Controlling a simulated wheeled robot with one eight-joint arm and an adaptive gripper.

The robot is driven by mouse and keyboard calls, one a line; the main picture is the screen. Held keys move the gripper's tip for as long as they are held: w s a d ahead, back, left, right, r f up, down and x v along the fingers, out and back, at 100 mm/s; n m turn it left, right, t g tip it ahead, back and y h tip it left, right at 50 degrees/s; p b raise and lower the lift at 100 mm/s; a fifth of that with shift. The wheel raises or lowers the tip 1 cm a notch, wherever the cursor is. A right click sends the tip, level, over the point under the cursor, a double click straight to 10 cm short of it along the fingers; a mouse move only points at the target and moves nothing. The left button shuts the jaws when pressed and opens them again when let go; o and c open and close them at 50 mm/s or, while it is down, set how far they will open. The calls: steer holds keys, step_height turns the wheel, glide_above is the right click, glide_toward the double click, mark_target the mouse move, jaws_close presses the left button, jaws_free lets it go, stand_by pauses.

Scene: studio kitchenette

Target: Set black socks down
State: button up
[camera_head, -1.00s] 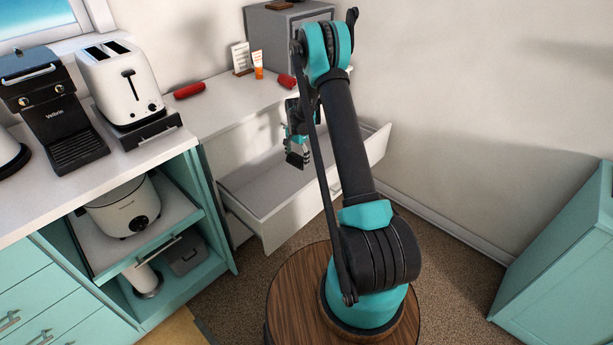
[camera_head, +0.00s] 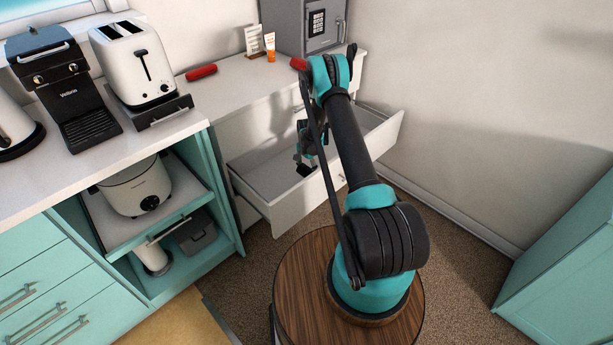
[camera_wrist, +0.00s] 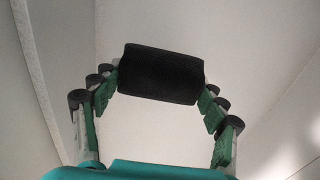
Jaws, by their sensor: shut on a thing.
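The black socks (camera_wrist: 160,74) are a dark rolled bundle, held between the fingertips of my gripper (camera_wrist: 158,85) in the wrist view. In the head view my gripper (camera_head: 305,160) hangs in the open white drawer (camera_head: 262,178), with the dark socks (camera_head: 305,171) at its lower end. Pale drawer surfaces lie behind the socks in the wrist view. I cannot tell whether the socks touch the drawer floor. Part of the drawer is hidden behind my arm.
A white cabinet top (camera_head: 245,85) above the drawer carries a grey safe (camera_head: 300,27), an orange tube (camera_head: 271,46) and a red roll (camera_head: 201,73). The counter to the left holds a toaster (camera_head: 140,62) and a coffee machine (camera_head: 70,95). The drawer's left part looks empty.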

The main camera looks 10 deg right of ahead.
steer(key=shift+f, duration=1.9)
steer(key=o, duration=1.1)
steer(key=shift+f, duration=0.15)
